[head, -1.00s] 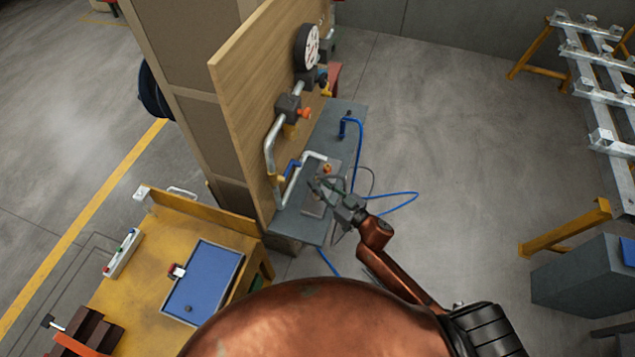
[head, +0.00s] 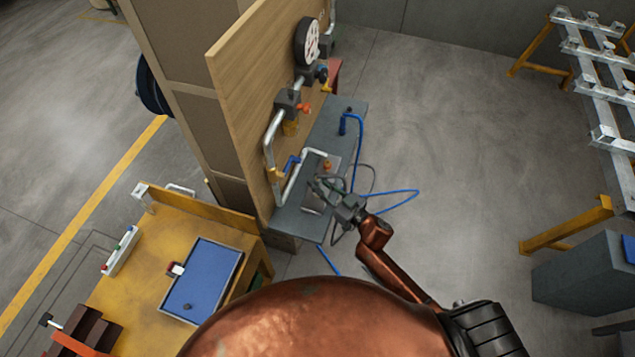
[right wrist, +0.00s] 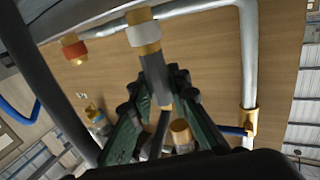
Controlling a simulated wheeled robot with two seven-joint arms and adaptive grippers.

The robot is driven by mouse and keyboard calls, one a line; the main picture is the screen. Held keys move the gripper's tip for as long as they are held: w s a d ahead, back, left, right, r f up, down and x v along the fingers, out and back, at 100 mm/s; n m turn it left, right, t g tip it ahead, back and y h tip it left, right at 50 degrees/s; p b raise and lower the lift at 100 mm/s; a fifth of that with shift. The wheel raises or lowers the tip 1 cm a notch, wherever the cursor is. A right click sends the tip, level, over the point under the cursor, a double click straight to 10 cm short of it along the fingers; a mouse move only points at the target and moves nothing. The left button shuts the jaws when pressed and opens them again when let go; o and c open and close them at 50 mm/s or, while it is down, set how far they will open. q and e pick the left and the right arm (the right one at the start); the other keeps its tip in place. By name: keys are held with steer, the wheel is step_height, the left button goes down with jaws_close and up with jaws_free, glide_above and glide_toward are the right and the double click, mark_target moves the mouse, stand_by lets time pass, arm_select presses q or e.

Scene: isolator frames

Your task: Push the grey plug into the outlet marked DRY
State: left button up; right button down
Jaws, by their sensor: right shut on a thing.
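The grey plug (right wrist: 155,78) is a slim grey cylinder between the dark green fingers of my right gripper (right wrist: 160,100) in the right wrist view. Its far end lines up with a brass outlet with a pale collar (right wrist: 143,34). Brass shows between the collar and the grey body; I cannot tell how deeply they are joined. A second brass outlet with a red collar (right wrist: 74,49) sits to the left. I cannot read a DRY mark on either. In the head view my right gripper (head: 318,186) is over the grey bench by the wooden panel, its tips small.
The wooden panel (head: 240,80) carries pipes, valves and a gauge (head: 307,42). A blue hose (head: 390,203) loops off the grey bench (head: 322,128). A yellow table with a blue tray (head: 203,280) stands at lower left. Open floor lies right of the bench.

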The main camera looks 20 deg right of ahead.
steer(key=c, duration=1.7)
jaws_free()
steer(key=shift+c, duration=0.2)
steer(key=v, duration=1.2)
